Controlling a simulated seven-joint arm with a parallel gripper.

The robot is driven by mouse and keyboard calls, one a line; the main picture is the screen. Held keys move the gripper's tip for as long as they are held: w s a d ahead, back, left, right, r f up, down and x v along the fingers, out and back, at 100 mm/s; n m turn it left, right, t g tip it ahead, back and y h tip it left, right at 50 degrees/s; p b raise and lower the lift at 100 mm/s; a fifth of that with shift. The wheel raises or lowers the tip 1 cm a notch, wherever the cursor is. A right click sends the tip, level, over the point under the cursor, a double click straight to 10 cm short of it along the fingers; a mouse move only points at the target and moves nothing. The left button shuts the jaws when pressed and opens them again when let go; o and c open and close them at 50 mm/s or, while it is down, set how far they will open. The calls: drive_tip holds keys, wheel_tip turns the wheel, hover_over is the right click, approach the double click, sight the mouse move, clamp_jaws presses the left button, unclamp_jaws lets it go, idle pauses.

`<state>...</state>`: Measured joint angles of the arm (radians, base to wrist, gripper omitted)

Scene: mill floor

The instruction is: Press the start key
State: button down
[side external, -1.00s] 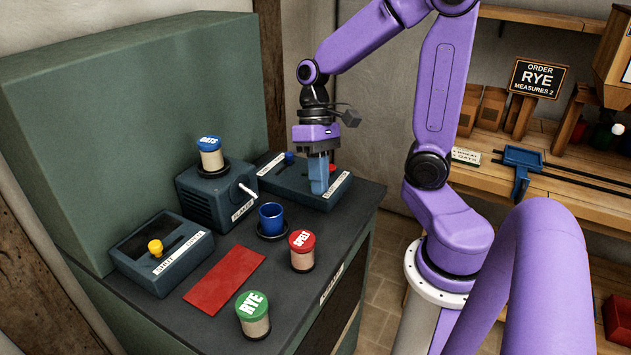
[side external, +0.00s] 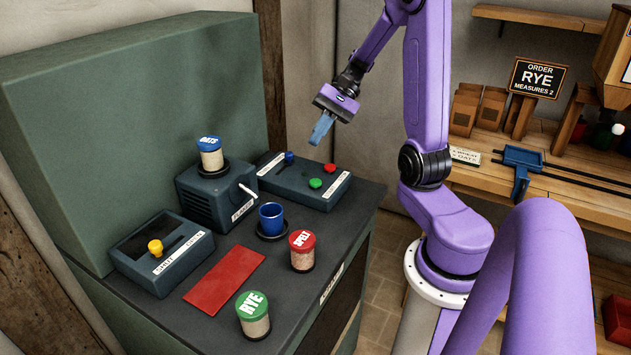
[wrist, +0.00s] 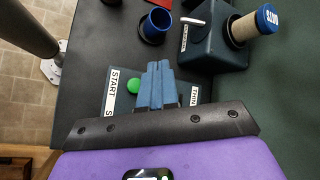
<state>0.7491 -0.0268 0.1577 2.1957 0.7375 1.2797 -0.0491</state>
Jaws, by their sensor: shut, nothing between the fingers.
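The control box (side external: 305,180) sits at the back right of the dark cabinet top. It carries a green key (side external: 315,183), a red key (side external: 330,168) and a small blue lever (side external: 289,157). In the wrist view the green key (wrist: 133,85) shows beside a START label (wrist: 112,88); the red key is hidden there. My gripper (side external: 318,140) is shut and empty, tilted above the box and clear of it. In the wrist view its fingertips (wrist: 157,67) cover part of the box.
A machine (side external: 213,197) with an OATS jar (side external: 210,155) and a blue cup (side external: 271,217) stand left of the box. A yellow-knobbed box (side external: 160,255), red mat (side external: 224,281), SPELT jar (side external: 302,252) and RYE jar (side external: 253,317) lie nearer. An order sign (side external: 537,78) reads RYE, MEASURES 2.

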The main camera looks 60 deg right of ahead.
sight(319, 180)
drive_tip(key=shift+d, duration=0.3)
drive_tip(key=shift+f, duration=4.35)
drive_tip(key=shift+f, duration=0.1)
drive_tip(key=shift+f, duration=0.35)
drive_tip(key=shift+f, duration=0.5)
drive_tip(key=shift+r, duration=0.95)
